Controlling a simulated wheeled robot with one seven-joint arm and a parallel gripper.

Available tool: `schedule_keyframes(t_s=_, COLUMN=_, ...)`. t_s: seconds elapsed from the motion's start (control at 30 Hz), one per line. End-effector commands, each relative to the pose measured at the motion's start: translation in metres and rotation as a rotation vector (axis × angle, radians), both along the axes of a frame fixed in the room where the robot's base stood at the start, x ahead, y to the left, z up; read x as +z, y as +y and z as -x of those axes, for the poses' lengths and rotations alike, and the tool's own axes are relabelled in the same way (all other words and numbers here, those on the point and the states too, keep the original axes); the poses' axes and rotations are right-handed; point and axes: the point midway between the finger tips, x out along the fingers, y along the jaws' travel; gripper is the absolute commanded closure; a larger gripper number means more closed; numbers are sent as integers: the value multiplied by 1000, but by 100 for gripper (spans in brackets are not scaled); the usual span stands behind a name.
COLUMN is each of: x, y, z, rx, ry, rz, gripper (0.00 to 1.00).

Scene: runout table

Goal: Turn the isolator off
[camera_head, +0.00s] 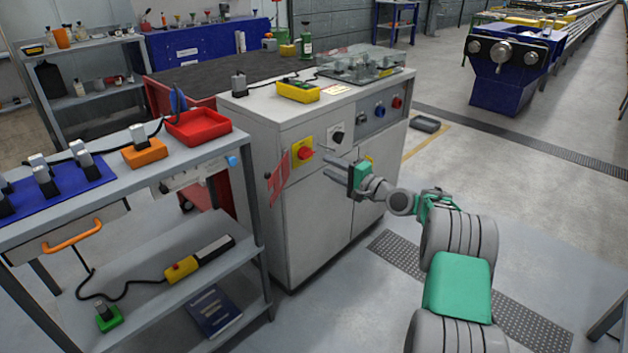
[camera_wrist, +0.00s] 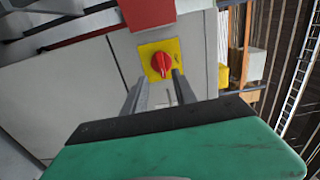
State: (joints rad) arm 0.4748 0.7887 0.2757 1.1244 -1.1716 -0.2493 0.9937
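The isolator (camera_head: 304,153) is a red rotary knob on a yellow plate, on the front of the grey cabinet (camera_head: 318,224) near its upper left corner. In the wrist view the isolator knob (camera_wrist: 161,63) shows just beyond the fingertips, with a pale mark on it. My gripper (camera_head: 332,168) is in front of the cabinet, to the right of and slightly below the knob in the head view. Its two fingers are apart with nothing between them. In the wrist view my gripper (camera_wrist: 160,82) points at the knob; I cannot tell whether a fingertip touches the plate.
A grey workbench (camera_head: 113,180) with a red tray (camera_head: 198,126) stands close on the left.

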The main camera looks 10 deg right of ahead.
Motion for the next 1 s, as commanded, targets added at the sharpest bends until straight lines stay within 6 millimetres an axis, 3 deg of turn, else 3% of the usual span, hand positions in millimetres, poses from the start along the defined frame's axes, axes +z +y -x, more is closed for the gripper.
schedule_keyframes(t_s=0.5, x=-1, y=41, z=-61, rx=0, ry=-7, rz=-23, gripper=67)
schedule_keyframes(t_s=0.77, x=0, y=43, z=-64, rx=-1, ry=-6, rz=-22, gripper=67)
schedule_keyframes(t_s=1.0, x=0, y=43, z=-63, rx=-1, ry=-6, rz=-21, gripper=85)
